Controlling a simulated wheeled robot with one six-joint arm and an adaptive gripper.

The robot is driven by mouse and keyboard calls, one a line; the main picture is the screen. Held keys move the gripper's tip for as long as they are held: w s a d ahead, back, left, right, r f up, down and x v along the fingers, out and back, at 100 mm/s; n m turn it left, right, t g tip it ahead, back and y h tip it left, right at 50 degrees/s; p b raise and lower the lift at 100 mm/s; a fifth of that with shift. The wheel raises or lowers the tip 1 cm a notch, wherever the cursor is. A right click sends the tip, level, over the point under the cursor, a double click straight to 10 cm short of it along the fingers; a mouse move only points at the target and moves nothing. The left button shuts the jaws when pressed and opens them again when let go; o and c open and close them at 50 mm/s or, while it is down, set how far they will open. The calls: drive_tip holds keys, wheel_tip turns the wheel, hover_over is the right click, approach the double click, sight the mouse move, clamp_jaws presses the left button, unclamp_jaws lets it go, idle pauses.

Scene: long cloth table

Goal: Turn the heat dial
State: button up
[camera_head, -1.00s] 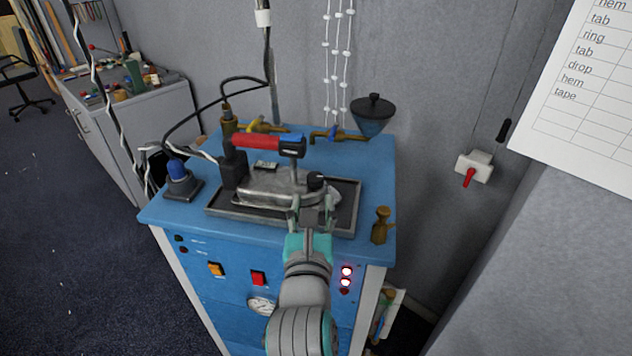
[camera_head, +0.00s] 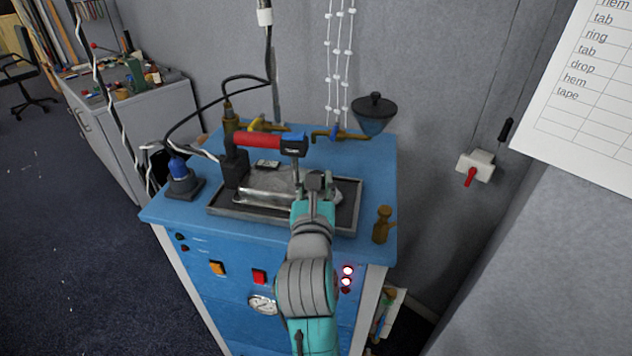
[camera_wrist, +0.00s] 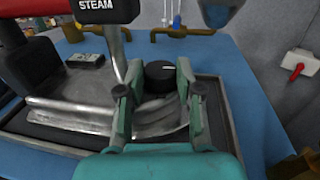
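The iron (camera_head: 265,185) has a metal body, a red handle and a blue-and-black end. It sits in a dark tray (camera_head: 347,220) on the blue cabinet. In the wrist view, the black round heat dial (camera_wrist: 160,78) with a pale mark stands on the iron (camera_wrist: 75,110) beneath the "STEAM" end. My gripper (camera_head: 319,180) reaches over the tray's right half and hides the dial in the head view. In the wrist view, my gripper (camera_wrist: 158,80) is open, with one finger on each side of the dial. Whether either finger touches it is unclear.
A blue-topped device (camera_head: 180,180) stands at the left with cables. Brass valves (camera_head: 340,134), a dark funnel (camera_head: 373,115) and a brass fitting (camera_head: 382,225) are around the tray. A red wall switch (camera_head: 472,172) is at the right. The cabinet top (camera_head: 375,165) right of the tray is partly clear.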

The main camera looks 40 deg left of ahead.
drive_tip(key=shift+h, duration=0.3)
drive_tip(key=shift+s+a+f+m+t+h, duration=0.1)
drive_tip(key=shift+a+m+t+h, duration=0.1)
drive_tip(key=shift+m+t+h, duration=0.55)
drive_tip(key=shift+s+a+m+t+h, duration=0.15)
drive_tip(key=shift+m+t+h, duration=0.2)
drive_tip(key=shift+m+h, duration=0.7)
drive_tip(key=shift+w+m+t+h, duration=0.1)
drive_tip(key=shift+m+t+h, duration=0.35)
drive_tip(key=shift+h, duration=0.95)
drive_tip(key=o, duration=0.9)
drive_tip(key=shift+c, duration=0.2)
drive_tip(key=shift+y, duration=0.3)
